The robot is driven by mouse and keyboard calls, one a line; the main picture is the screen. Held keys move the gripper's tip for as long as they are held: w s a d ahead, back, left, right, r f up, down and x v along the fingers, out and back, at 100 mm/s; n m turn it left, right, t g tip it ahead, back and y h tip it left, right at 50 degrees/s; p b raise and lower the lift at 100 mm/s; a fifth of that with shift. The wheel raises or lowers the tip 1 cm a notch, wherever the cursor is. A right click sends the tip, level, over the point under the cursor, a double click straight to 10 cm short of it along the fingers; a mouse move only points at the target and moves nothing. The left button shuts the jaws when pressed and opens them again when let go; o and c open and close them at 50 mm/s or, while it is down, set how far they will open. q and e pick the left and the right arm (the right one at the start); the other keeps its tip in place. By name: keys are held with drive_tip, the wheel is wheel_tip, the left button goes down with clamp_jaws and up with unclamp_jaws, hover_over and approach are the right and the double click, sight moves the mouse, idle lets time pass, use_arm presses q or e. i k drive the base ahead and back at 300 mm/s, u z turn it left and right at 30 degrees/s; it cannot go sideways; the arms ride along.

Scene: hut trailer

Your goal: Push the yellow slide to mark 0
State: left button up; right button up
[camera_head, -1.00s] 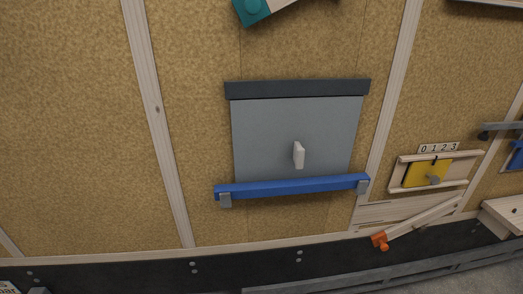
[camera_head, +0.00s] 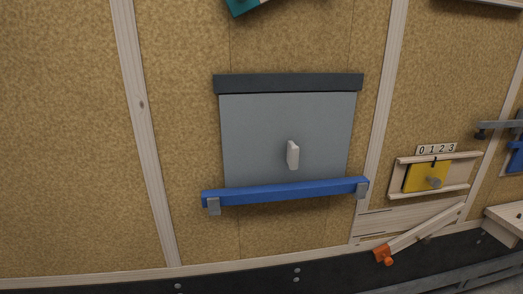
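The yellow slide (camera_head: 420,178) sits in a pale wooden frame on the wall at the right. It has a grey round knob (camera_head: 434,182) on its right part and a small dark line at its top edge. A white number strip (camera_head: 436,149) reading 0 1 2 3 is fixed above the frame. The dark line lies under the middle of the strip, around 1 to 2; I cannot tell exactly which. Bare room shows in the frame to the right of the slide. Neither of my grippers is in view.
A grey panel (camera_head: 255,130) with a white handle (camera_head: 293,155) stands behind a blue bar (camera_head: 280,192) left of the slide. Below the slide is a slanted wooden lever (camera_head: 425,227) with an orange end (camera_head: 383,255). A wooden shelf (camera_head: 507,217) juts out at the lower right.

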sight(422, 175)
drive_tip(key=z, duration=1.25)
